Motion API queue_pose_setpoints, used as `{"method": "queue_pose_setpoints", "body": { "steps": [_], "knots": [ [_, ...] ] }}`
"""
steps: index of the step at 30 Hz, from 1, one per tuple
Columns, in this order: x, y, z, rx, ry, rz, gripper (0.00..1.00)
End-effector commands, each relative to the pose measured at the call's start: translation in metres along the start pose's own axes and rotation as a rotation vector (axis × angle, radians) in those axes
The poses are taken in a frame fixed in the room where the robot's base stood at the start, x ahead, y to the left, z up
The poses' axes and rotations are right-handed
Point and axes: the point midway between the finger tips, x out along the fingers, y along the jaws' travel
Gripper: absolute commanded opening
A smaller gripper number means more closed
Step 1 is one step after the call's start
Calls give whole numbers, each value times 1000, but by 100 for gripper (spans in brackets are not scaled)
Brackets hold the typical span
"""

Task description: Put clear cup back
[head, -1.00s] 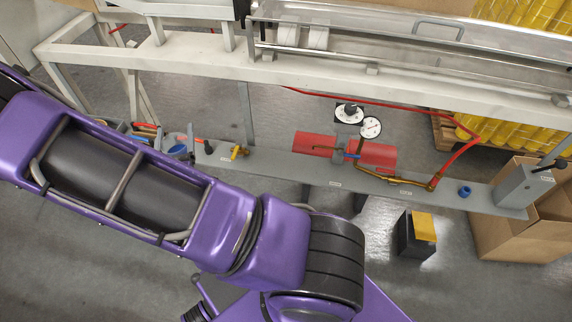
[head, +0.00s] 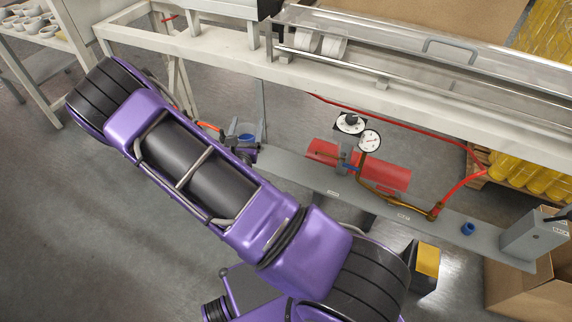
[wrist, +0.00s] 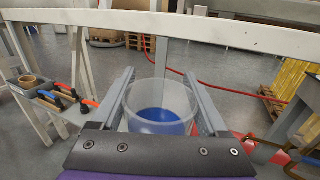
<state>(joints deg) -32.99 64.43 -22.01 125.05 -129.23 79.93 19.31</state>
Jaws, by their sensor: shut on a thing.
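The clear cup (wrist: 155,92) is upright between the two grey fingers of my gripper (wrist: 161,78) in the wrist view. Its walls are see-through and blue shows in its lower part. The gripper is shut on it, one finger on each side. In the head view the cup (head: 246,130) is small, just past my purple arm and beside the grey frame post. My arm hides most of the gripper there.
A white frame beam (head: 400,105) crosses above the grey shelf (head: 300,172), which carries a red cylinder (head: 385,175), gauges (head: 369,141) and a blue ring (head: 468,229). A table with white cups (head: 30,18) stands far left.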

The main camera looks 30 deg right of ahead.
Motion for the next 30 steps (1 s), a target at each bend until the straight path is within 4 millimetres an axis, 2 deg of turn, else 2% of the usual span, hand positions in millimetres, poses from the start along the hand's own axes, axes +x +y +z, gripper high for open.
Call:
{"method": "queue_pose_setpoints", "body": {
  "steps": [1,6,9,12,16,22,30],
  "knots": [
    [23,-13,-19,-5,-4,-10,11],
    [81,-47,-67,-9,-3,-5,11],
    [103,-65,-89,-15,4,3,11],
    [117,-76,-103,-19,10,11,11],
    [124,-83,-121,-20,17,17,11],
    [123,-84,-160,-21,17,18,11],
    [123,-84,-182,-20,15,17,11]
  ]
}}
